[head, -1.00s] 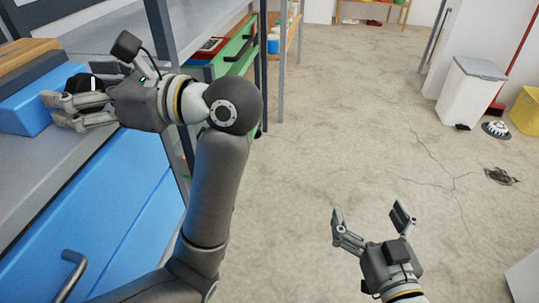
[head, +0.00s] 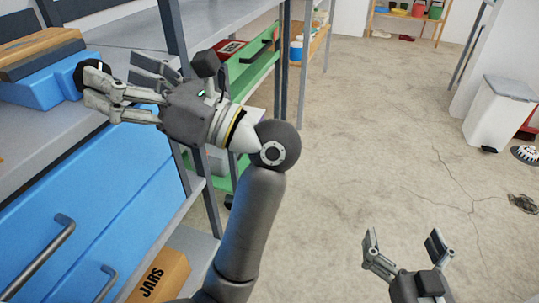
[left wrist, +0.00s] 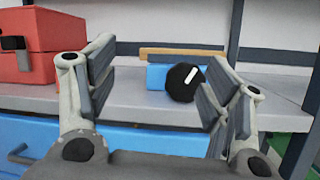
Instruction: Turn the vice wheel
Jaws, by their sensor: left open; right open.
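The vice (head: 42,88) is a blue block with a wooden board on top, on the grey workbench at the left of the head view. Its black wheel (head: 93,72) is on its right side. In the left wrist view the wheel (left wrist: 180,88) shows a white mark tilted to the right. My left gripper (head: 112,76) is open, its fingertips close to the wheel. In the left wrist view the wheel lies between the fingers, nearer the right one, which overlaps its edge. I cannot tell if they touch. My right gripper (head: 405,244) is open and empty above the floor.
A red toolbox (left wrist: 52,58) stands left on the bench in the left wrist view. Blue drawers (head: 90,200) with handles lie below the bench. A grey rack post (head: 170,35) rises behind my left gripper. The floor (head: 380,130) is mostly clear.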

